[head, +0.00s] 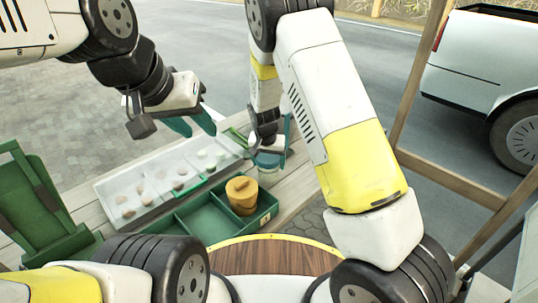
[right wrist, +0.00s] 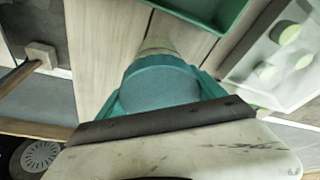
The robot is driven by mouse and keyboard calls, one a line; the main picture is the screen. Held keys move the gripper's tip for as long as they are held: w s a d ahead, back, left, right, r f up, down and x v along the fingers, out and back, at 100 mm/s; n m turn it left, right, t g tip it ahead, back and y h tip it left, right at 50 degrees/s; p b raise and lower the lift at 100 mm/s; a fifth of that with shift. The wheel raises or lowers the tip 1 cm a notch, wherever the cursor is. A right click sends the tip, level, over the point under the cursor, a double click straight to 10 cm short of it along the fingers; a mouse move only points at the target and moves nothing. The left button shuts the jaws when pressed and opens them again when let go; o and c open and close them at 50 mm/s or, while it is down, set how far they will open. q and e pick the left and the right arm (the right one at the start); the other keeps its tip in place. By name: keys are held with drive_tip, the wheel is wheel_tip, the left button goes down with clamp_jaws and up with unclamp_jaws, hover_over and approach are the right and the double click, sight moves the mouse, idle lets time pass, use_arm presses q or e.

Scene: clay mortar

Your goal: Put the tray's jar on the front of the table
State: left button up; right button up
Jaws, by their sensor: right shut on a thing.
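My right gripper (head: 270,142) is shut on a jar with a blue-green round lid (right wrist: 160,82), which also shows partly in the head view (head: 267,160). The right wrist view shows the fingers (right wrist: 160,98) on both sides of the lid and a pale body beyond it. The jar is over the plank table (head: 290,178), outside the green tray (head: 190,225); I cannot tell whether it touches the planks. A yellow-tan lidded pot (head: 242,197) stands in the green tray's right compartment. My left gripper (head: 192,124) is open and empty, above the white case.
A white case (head: 118,187) with several small stones and pale round pieces lies behind the green tray. A green folding seat or box (head: 35,205) is at the left. A wooden frame (head: 440,170) stands at the right, with a white vehicle (head: 475,55) beyond.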

drive_tip(key=shift+f, duration=1.45)
drive_tip(key=o, duration=1.3)
drive_tip(key=shift+f, duration=0.1)
drive_tip(key=shift+o, duration=0.2)
